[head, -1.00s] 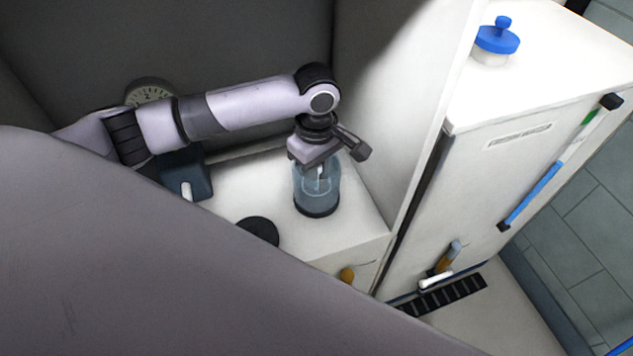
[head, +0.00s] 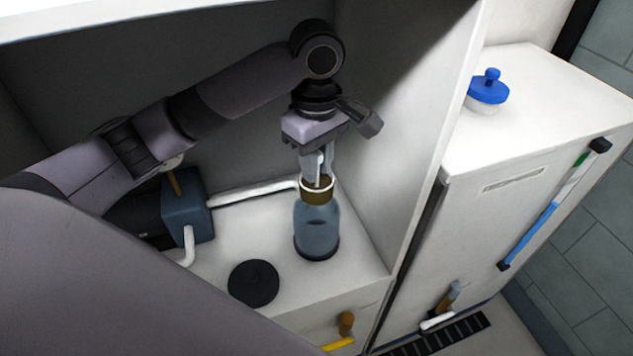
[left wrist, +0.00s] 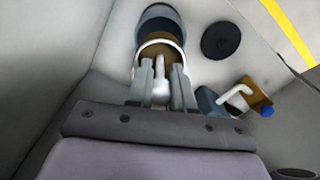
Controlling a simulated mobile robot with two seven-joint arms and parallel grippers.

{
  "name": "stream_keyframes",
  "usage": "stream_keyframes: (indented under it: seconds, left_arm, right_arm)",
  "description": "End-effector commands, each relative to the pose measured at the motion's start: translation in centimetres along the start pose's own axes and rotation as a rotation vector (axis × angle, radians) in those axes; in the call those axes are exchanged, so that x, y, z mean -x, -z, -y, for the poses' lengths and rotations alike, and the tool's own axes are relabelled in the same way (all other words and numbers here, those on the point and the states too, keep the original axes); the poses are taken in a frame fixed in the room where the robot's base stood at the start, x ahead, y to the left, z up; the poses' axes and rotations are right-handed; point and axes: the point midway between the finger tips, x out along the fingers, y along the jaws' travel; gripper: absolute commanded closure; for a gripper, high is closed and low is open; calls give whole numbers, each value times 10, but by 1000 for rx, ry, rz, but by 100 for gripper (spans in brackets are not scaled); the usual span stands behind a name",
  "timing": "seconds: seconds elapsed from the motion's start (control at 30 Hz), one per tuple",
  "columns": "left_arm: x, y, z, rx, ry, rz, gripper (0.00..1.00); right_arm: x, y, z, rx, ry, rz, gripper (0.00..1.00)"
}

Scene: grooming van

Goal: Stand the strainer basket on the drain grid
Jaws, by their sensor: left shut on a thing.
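The strainer basket (head: 317,195) has a brown body, a white rim and a white upright handle. My left gripper (head: 317,172) is shut on the handle. In the left wrist view the basket (left wrist: 160,47) shows with the handle between the fingers (left wrist: 162,84) and the bowl (left wrist: 160,20) behind. A dark slotted strip (head: 455,335) low at the right may be the drain grid; I cannot be sure. My right gripper is not in view.
A black round lid (head: 253,283) lies left of the bowl. A blue-grey box (head: 187,210) with white piping stands behind it. A white wall closes the recess on the right. Beyond it is a white cabinet (head: 540,110) bearing a blue-lidded jar (head: 487,92).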

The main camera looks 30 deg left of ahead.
Motion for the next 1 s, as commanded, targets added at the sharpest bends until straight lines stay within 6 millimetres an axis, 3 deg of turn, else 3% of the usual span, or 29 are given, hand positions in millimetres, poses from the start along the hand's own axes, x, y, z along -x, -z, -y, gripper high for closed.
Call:
stream_keyframes:
  seconds: [0.1,0.2,0.57,1.0]
  left_arm:
    - [22,0,0,0,-3,-1,100]
    - [32,0,0,0,0,-1,100]
    - [36,-1,2,-55,1,-1,100]
    - [11,-10,16,-690,1,-6,100]
  right_arm:
    - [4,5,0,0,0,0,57]
    - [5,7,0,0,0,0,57]
    - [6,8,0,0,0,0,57]
    - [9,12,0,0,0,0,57]
